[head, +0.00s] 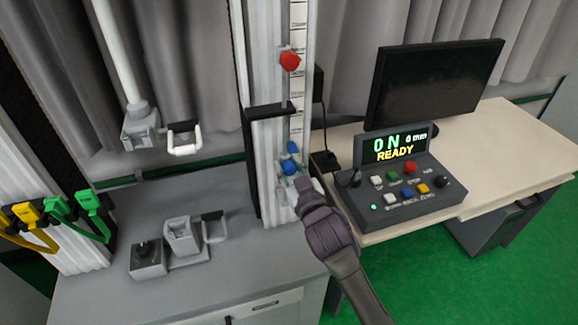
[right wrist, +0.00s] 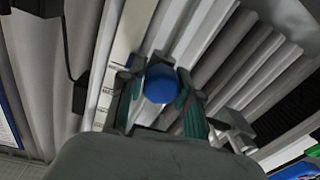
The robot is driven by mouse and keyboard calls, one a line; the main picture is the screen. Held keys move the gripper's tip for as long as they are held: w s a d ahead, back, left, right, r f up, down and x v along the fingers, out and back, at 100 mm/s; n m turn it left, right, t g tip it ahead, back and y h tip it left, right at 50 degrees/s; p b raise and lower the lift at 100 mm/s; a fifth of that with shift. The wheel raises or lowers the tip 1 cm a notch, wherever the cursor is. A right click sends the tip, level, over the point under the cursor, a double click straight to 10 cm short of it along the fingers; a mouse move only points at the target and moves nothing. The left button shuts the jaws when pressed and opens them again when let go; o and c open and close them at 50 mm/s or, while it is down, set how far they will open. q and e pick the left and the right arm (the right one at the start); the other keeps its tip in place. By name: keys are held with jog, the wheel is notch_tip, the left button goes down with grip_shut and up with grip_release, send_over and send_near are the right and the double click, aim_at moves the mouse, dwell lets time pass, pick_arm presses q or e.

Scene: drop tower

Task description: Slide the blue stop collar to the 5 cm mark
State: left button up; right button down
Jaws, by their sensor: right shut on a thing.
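The blue stop collar (head: 288,167) sits low on the tower's upright, beside the white scale strip (head: 297,95). In the right wrist view its round blue knob (right wrist: 160,84) lies between the two fingers. My right gripper (head: 298,181) reaches up to the collar from the lower right and is shut on it. In the right wrist view the fingers (right wrist: 157,92) stand on either side of the knob. The scale's marks are too small to read in the head view. My left gripper is not in view.
A red knob (head: 289,61) is higher on the upright. Small grey fixtures (head: 183,238) stand on the grey bench left of the tower.

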aim_at(289, 163)
notch_tip(289, 163, up, 7)
jog(key=p, duration=0.5)
jog(key=shift+r+p, duration=0.1)
jog(key=shift+p, duration=0.2)
jog(key=c, duration=0.8)
grip_release()
jog(key=shift+o, duration=0.2)
jog(key=shift+f, duration=0.2)
jog(key=v, duration=1.2)
